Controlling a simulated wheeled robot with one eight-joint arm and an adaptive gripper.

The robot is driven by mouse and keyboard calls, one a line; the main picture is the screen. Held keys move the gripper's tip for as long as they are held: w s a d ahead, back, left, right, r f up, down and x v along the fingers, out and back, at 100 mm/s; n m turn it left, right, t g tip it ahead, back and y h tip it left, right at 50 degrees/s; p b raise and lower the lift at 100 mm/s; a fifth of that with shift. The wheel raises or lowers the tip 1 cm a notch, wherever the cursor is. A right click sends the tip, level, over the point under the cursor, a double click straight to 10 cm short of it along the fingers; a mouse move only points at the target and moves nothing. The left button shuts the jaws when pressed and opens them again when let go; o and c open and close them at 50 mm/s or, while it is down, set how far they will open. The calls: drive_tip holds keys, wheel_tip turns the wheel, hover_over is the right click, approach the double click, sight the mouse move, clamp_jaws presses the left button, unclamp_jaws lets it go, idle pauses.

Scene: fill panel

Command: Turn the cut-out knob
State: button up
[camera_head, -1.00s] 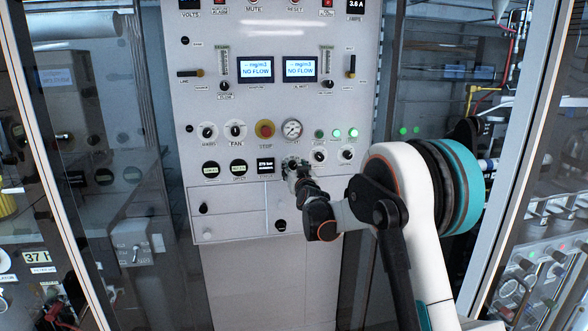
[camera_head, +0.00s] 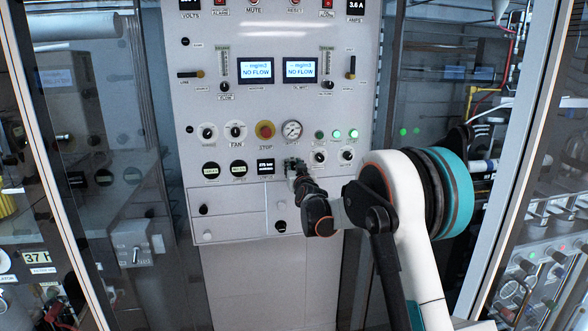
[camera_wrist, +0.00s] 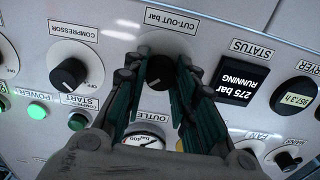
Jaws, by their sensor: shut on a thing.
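The cut-out knob (camera_wrist: 158,72) is black and round with a pale pointer mark, on the white panel (camera_head: 235,215). In the wrist view its printed label, CUT-OUT bar, appears upside down above it. My gripper (camera_wrist: 158,88) has its dark green-black fingers on both sides of the knob and is shut on it. In the head view my gripper (camera_head: 293,167) meets the panel below the pressure gauge (camera_head: 291,130), and it hides the knob there.
In the wrist view, the compressor knob (camera_wrist: 72,76) is left of the fingers and the status display (camera_wrist: 243,80), reading 275 bar RUNNING, is right of them. A red stop button (camera_head: 265,129) sits above left of my gripper in the head view. Glass-fronted cabinets flank the panel.

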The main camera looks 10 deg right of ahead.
drive_tip(key=shift+m, duration=0.3)
drive_tip(key=m, duration=0.3)
drive_tip(key=shift+m+b, duration=0.3)
drive_tip(key=shift+b, duration=0.1)
drive_tip(key=shift+d+f+m, duration=0.1)
drive_tip(key=shift+m, duration=2.2)
drive_tip(key=o, duration=1.1)
drive_tip(key=shift+c, duration=0.2)
drive_tip(key=shift+s, duration=0.1)
